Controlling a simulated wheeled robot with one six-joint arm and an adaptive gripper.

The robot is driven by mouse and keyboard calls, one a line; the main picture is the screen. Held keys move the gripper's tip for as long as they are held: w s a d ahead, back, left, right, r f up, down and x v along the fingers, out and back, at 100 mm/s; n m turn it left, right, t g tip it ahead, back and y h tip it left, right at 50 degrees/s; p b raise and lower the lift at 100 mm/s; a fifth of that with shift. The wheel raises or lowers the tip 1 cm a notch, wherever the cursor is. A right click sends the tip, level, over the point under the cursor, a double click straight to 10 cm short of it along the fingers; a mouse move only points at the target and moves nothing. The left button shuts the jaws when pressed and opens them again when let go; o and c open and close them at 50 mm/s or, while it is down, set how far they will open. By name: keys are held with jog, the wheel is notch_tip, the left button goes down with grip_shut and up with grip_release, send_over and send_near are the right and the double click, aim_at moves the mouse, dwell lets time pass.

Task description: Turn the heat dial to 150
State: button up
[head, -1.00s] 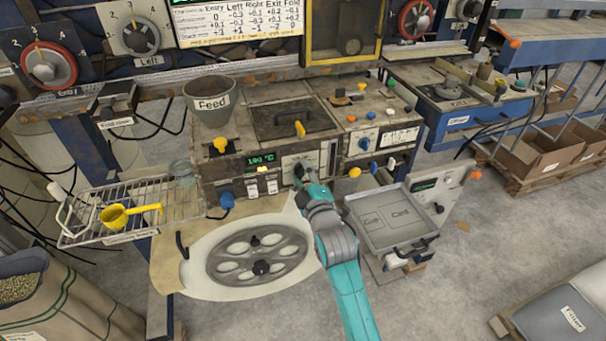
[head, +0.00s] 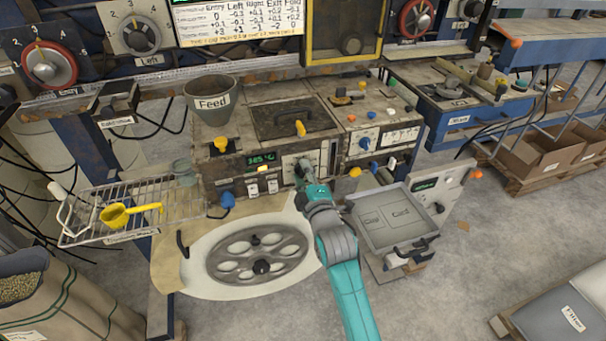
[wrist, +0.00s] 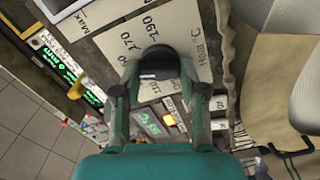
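The heat dial (wrist: 158,62) is a dark round knob on a pale plate (wrist: 205,45) marked "Heat C", with 170 and 190 legible near it. My gripper (wrist: 159,72) has one finger on each side of the knob and appears closed on it. Its pointer is hidden, so I cannot tell its setting. In the head view my gripper (head: 305,170) reaches the front panel of the machine and covers most of the dial. A green temperature display (head: 262,158) sits left of the dial; its digits are hard to read for certain.
Switches (head: 262,186) and a blue knob (head: 227,199) are left of my gripper. A metal tray (head: 385,250) is to the right, a wire rack (head: 180,205) with a yellow scoop (head: 115,215) to the left. A spoked wheel (head: 240,268) lies below.

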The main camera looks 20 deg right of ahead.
jog(key=o, duration=0.3)
jog(key=s, duration=1.2)
dwell(0.4)
jog(key=s+f+m+g, duration=0.1)
jog(key=s+f+m, duration=0.1)
jog(key=s+f, duration=0.35)
jog(key=s+f+m, duration=0.2)
jog(key=s, duration=0.6)
jog(key=s+f+m+g, duration=0.1)
jog(key=s+f+m, duration=0.15)
jog(key=s, duration=0.45)
jog(key=s+r+m+g, duration=0.1)
jog(key=s+m, duration=0.6)
jog(key=s, duration=1.4)
jog(key=shift+s+d+r, duration=0.15)
jog(key=shift+s+d, duration=0.05)
jog(key=shift+s, duration=0.1)
